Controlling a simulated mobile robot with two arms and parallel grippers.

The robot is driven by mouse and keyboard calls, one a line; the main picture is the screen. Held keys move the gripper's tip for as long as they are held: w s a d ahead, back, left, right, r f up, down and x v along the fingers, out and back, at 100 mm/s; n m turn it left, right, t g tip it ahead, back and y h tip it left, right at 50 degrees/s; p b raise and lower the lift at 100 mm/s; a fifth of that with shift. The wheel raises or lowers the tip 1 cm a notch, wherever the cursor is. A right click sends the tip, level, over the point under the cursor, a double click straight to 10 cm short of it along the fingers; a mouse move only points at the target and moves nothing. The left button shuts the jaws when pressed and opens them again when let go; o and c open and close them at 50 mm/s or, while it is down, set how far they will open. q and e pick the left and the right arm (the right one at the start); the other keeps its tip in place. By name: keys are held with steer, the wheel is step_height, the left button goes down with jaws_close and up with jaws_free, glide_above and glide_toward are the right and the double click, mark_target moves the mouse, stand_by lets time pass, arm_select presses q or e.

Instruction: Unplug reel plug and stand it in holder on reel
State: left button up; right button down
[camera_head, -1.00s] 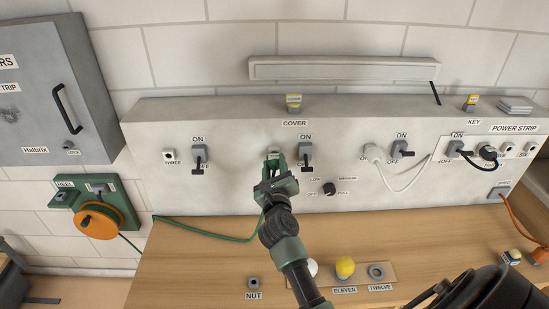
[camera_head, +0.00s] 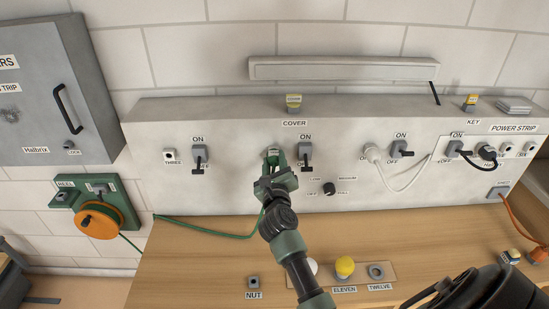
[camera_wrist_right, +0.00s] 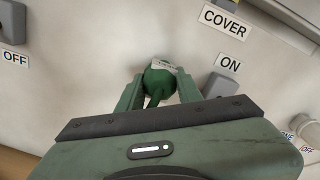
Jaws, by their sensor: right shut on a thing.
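The green reel plug (camera_wrist_right: 160,84) is at a socket on the front of the grey bench housing, under the COVER label and left of an ON switch. My right gripper (camera_head: 276,163) is shut around it; the wrist view shows a finger on either side of the plug. The plug looks seated against the panel, but the contact is partly hidden. A green cord (camera_head: 215,232) runs from it along the bench to the orange reel (camera_head: 98,220) on a green wall plate (camera_head: 128,208). A grey fitting (camera_head: 101,188) sits on the plate above the reel. My left gripper is not seen.
A switch (camera_head: 305,152) is close right of my gripper, and another (camera_head: 199,158) is farther left. A white plug (camera_head: 374,153) with a looped cord is to the right. A yellow knob (camera_head: 344,266) stands on the bench. The left bench top is mostly clear.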

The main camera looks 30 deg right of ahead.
steer(key=shift+r, duration=0.1)
steer(key=c, duration=0.9)
jaws_free()
steer(key=shift+o, duration=0.2)
steer(key=shift+w+d, duration=0.1)
steer(key=shift+w, duration=0.05)
steer(key=shift+p+v, duration=0.4)
steer(key=shift+v, duration=4.2)
